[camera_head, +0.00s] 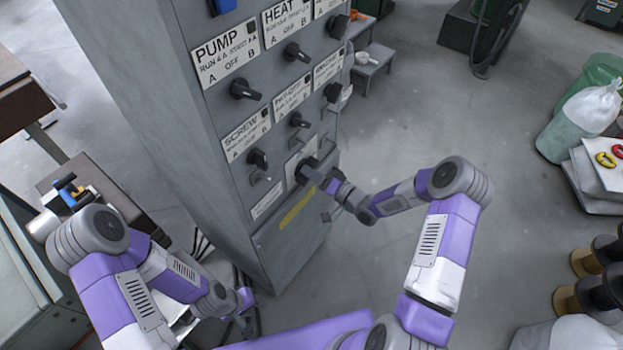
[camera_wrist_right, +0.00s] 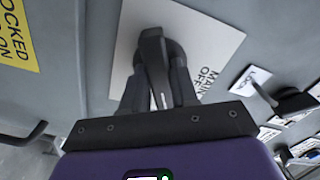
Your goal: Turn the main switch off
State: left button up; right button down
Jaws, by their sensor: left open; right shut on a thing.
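The main switch (camera_wrist_right: 152,48) is a dark rotary knob on a white plate lettered "MAIN" and "OFF" (camera_wrist_right: 215,70). In the head view it sits low on the grey cabinet front, mostly hidden by my right gripper (camera_head: 312,172). In the right wrist view, the fingers of my right gripper (camera_wrist_right: 155,82) stand on both sides of the knob and are shut on it. My left gripper (camera_head: 245,318) is open and empty, low in front of the cabinet and away from the switch.
The grey cabinet (camera_head: 150,110) carries several other rotary knobs, such as the one under the "PUMP" label (camera_head: 243,90) and the one by "SCREW" (camera_head: 257,158). A yellow label (camera_head: 297,207) is below the main switch. Open floor (camera_head: 430,100) lies to the right.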

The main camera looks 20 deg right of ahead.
jog(key=n+b, duration=0.8)
jog(key=shift+f, duration=0.15)
jog(key=shift+n+b, duration=1.85)
jog(key=shift+n, duration=0.15)
jog(key=c, duration=1)
grip_release()
jog(key=shift+o, duration=0.2)
jog(key=shift+d, duration=0.1)
jog(key=p+v, duration=0.1)
jog(key=v, duration=0.6)
jog(key=shift+s, duration=0.25)
